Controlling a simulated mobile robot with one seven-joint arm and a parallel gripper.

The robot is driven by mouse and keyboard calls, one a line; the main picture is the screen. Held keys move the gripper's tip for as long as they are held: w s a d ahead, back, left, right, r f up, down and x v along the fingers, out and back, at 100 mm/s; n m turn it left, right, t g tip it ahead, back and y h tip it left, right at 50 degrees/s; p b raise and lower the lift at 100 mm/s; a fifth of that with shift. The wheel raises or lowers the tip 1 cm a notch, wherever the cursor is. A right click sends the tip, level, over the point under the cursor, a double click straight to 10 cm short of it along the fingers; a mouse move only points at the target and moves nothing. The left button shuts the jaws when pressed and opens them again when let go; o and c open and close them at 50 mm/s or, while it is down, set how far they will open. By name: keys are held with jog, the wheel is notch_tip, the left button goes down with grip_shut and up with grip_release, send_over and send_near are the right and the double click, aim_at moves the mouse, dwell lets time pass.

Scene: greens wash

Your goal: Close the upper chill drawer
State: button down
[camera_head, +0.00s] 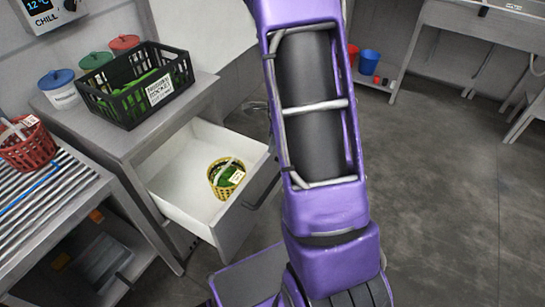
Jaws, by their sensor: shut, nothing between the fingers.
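The upper chill drawer (178,173) stands pulled open from the grey metal cabinet (75,118), left of centre. It is white inside, and its front with a dark handle (264,188) faces right. A yellow basket (214,186) with greens and a white tag stands inside the drawer. My purple arm crosses the picture from top to bottom, just right of the drawer front, and leaves through the top edge. My gripper is not in view.
A black crate (120,118) with greens and lidded pots, one a blue-lidded pot (63,98), stand on the cabinet top. A red basket (25,150) sits on the slatted rack (40,205) at left. The floor (440,200) right of my arm is clear.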

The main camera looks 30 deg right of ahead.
jog(key=s+d+r+m, duration=0.1)
jog(key=s+d+m, duration=0.3)
jog(key=d+m, duration=0.1)
jog(key=w+a+f+b, duration=0.3)
jog(key=w+f, duration=0.2)
jog(key=f, duration=0.4)
jog(key=shift+a+f+y, duration=0.2)
jog(key=shift+f+y, duration=0.1)
